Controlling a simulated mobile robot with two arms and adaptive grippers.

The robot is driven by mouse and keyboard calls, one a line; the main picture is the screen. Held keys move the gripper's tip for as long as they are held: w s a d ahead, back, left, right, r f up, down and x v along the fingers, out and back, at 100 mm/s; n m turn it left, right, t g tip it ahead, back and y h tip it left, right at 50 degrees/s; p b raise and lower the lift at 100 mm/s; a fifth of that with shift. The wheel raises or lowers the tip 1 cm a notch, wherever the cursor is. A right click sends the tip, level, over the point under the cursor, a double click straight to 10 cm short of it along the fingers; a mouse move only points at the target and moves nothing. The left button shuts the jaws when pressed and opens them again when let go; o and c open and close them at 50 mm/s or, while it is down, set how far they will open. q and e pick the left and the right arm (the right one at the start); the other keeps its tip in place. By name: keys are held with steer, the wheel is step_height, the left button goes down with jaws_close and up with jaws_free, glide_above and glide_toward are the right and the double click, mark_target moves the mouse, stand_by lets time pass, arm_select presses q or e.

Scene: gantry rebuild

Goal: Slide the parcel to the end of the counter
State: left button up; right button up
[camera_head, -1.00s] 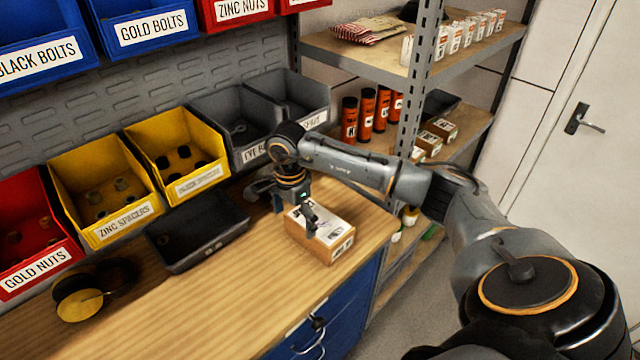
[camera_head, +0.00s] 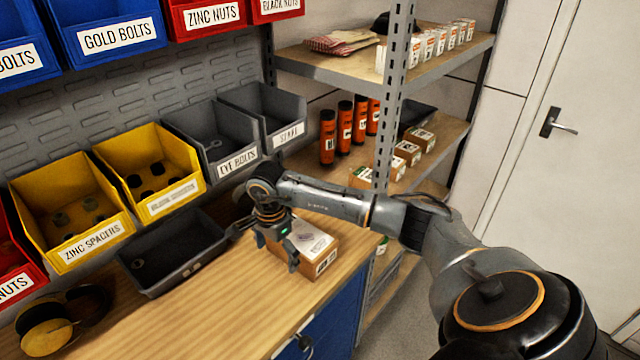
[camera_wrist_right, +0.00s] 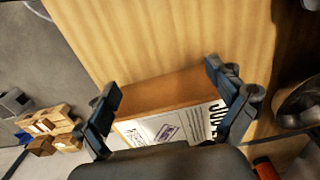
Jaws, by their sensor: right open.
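The parcel (camera_head: 318,250) is a small brown carton with a white printed label on top. It rests on the wooden counter (camera_head: 220,315), near its right end. My right gripper (camera_head: 278,252) is open at the parcel's left side, fingers pointing down, and hides part of it. In the right wrist view, the parcel (camera_wrist_right: 165,93) lies between the two spread fingers (camera_wrist_right: 162,84); whether they touch it I cannot tell. My left gripper is not in view.
A dark grey tray (camera_head: 150,283) sits left of the parcel, before yellow and grey bins (camera_head: 150,170). Past the counter's right end stands a metal shelf (camera_head: 440,66) with orange tubes and small boxes. Bare counter lies in front of the parcel.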

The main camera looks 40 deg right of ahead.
mark_target(312, 225)
steer(key=shift+f+b, duration=0.6)
steer(key=shift+f, duration=0.75)
steer(key=shift+d, duration=0.2)
steer(key=shift+w+d+b, duration=0.15)
steer(key=shift+d+b, duration=0.8)
steer(key=shift+d, duration=1.1)
steer(key=shift+w+d+b, duration=0.2)
steer(key=shift+d+b, duration=0.8)
steer(key=shift+d, duration=1.05)
steer(key=shift+w+d+b, duration=0.15)
steer(key=shift+d+b, duration=0.8)
steer(key=shift+d, duration=1.1)
steer(key=shift+w+d+b, duration=0.15)
steer(key=shift+d+b, duration=0.45)
steer(key=shift+d, duration=1)
steer(key=shift+a, duration=0.1)
steer(key=shift+a+p, duration=0.35)
steer(key=shift+a, duration=0.6)
steer(key=shift+r, duration=0.15)
step_height(312, 225, up, 10)
steer(key=p, duration=0.6)
